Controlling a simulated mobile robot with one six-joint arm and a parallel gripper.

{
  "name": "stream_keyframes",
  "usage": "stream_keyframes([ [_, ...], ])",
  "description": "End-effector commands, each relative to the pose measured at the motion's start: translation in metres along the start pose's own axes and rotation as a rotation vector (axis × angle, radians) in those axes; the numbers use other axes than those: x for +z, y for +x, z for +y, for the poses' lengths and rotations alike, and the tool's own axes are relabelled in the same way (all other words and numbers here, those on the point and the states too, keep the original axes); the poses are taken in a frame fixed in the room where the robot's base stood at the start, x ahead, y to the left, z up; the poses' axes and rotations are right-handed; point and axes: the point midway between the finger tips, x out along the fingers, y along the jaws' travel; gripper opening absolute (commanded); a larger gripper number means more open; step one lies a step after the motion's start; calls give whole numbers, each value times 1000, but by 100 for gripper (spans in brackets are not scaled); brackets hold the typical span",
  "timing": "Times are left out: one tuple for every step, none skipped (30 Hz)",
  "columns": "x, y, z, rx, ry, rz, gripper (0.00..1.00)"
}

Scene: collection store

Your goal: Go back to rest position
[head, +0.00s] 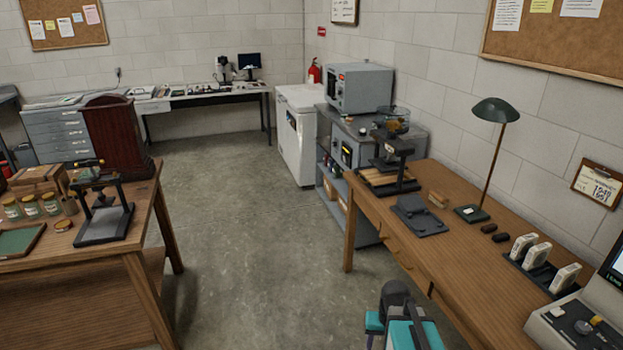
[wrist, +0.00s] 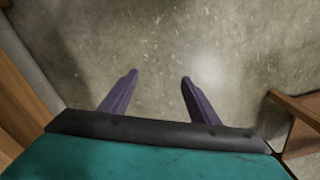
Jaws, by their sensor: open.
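My gripper (wrist: 159,80) is open in the wrist view, its two dark fingers apart with only bare concrete floor (wrist: 160,35) between and beyond them. Nothing is held. In the head view my teal and dark grey arm shows at the bottom, right of centre, beside the front edge of the right wooden desk (head: 455,230). The fingertips cannot be made out in that view.
A wooden table (head: 145,225) with jars and a small stand is at left. The right desk carries a green lamp (head: 497,112), a dark press-like stand (head: 393,160) and white devices. Open floor (head: 250,215) lies between them. A white freezer (head: 297,130) stands behind.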

Motion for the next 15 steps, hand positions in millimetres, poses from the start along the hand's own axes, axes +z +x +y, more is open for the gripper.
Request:
stream_keyframes([
  [7, 4, -10, 0, -26, -2, 56],
  [9, 6, -14, 0, -38, -1, 56],
  [13, 9, -20, 0, -56, 0, 56],
  [15, 11, -24, 0, -67, 0, 56],
  [18, 13, -28, 0, -78, -1, 56],
  [22, 15, -34, 0, -94, -2, 56],
  [24, 17, -38, 0, -105, -1, 56],
  [26, 19, -41, 0, -116, -1, 56],
  [30, 21, -46, 0, -130, -1, 56],
  [32, 26, -43, 0, -125, -11, 56],
  [35, 30, -42, 1, -124, -19, 56],
  [39, 34, -41, 1, -123, -29, 56],
  [42, 38, -41, 2, -123, -37, 56],
  [46, 42, -40, 2, -123, -45, 56],
  [50, 47, -40, 3, -123, -56, 56],
])
